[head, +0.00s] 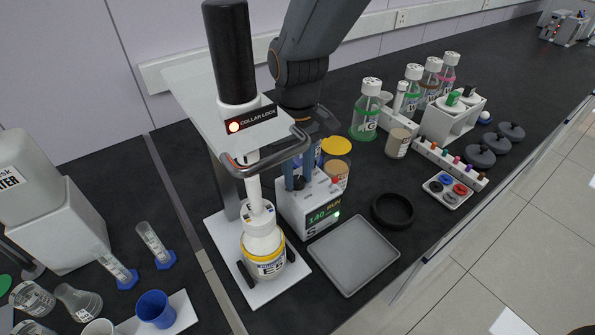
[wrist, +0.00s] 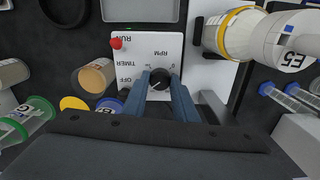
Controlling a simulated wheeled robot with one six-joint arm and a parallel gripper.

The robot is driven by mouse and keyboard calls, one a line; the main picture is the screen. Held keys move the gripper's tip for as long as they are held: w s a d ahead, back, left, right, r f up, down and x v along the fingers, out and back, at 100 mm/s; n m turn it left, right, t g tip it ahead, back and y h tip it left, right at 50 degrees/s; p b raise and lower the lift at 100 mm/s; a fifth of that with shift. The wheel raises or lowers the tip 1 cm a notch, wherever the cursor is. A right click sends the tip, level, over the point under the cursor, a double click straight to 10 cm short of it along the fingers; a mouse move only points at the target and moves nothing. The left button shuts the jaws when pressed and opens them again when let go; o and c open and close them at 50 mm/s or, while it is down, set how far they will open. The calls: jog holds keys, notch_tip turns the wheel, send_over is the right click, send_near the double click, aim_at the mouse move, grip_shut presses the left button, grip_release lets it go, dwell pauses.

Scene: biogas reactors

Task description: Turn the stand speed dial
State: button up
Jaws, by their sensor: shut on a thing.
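The stand speed dial (wrist: 160,80) is a round black knob marked RPM on the white top of a control box (wrist: 140,45), upside down in the wrist view. My gripper (wrist: 161,77) is shut on the dial, with one blue-grey finger on each side. In the head view my gripper (head: 297,180) points down onto the box (head: 291,214), whose front display (head: 323,216) reads 140 and RUN beside a lit green lamp. In the head view my fingers partly hide the dial.
The stirrer stand (head: 205,105) with a COLLAR LOCK label and a curved handle rises left of my gripper, over a yellow-collared bottle (head: 264,254). A grey tray (head: 353,255) and a black ring (head: 393,210) lie in front.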

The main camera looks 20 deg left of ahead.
aim_at(298, 179)
jog(key=n, duration=0.6)
jog(key=shift+n, duration=0.3)
jog(key=n, duration=0.6)
jog(key=shift+r, duration=0.1)
jog(key=shift+n, duration=0.3)
jog(key=o, duration=1.1)
jog(key=shift+c, duration=0.2)
jog(key=shift+r+b, duration=1)
jog(key=shift+r, duration=2.9)
